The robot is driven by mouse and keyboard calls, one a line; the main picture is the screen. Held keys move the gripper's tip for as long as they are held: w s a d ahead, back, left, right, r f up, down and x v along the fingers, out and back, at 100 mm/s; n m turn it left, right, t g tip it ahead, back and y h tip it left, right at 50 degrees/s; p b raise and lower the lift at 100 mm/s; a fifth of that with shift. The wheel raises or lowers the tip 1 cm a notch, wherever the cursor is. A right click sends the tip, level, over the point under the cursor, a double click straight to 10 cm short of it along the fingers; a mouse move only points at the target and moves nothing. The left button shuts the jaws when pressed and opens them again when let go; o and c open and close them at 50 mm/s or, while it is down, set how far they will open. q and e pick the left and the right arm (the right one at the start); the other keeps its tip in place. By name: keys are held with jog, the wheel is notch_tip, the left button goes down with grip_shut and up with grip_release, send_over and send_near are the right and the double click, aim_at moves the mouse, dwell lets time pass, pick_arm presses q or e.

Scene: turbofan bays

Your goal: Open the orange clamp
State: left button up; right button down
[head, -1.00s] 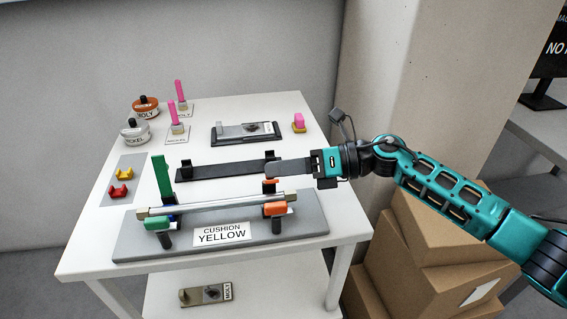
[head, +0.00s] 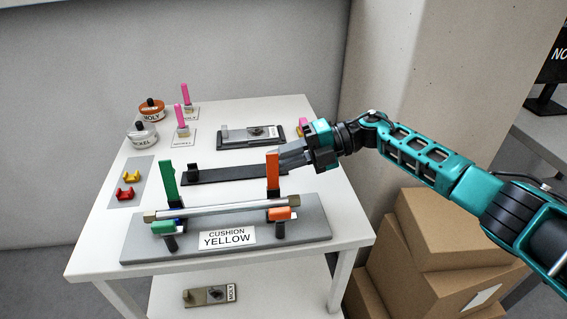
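The orange clamp stands at the right end of the grey stand. Its orange arm (head: 272,173) points straight up, and its lower orange jaw (head: 280,214) sits under the metal tube (head: 222,208). The green clamp (head: 168,185) at the left end also has its arm upright. The tube lies across both clamps. My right gripper (head: 284,156) is just right of the upper part of the orange arm, touching or very close to it. Whether its fingers are apart is unclear at this angle. My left gripper is out of view.
A label reading CUSHION YELLOW (head: 227,237) is on the stand (head: 305,232). Behind are a black strip holder (head: 235,174) and a dark tray (head: 227,136). Red and yellow clips (head: 126,193) and two pots (head: 151,109) are at left. Cardboard boxes (head: 440,230) stand right of the table.

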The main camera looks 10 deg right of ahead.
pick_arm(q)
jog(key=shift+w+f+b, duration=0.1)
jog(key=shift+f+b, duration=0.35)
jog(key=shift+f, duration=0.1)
pick_arm(e)
jog(key=shift+w+f+m+g, duration=0.2)
jog(key=shift+w+m+g, duration=0.15)
jog(key=shift+m, duration=0.35)
jog(key=shift+w, duration=0.1)
jog(key=c, duration=1.3)
grip_release()
jog(key=shift+c, duration=0.2)
pick_arm(q)
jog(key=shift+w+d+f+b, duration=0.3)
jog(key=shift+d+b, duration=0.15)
jog(key=shift+b, duration=0.55)
pick_arm(e)
jog(key=v, duration=1.3)
jog(key=shift+f, duration=0.1)
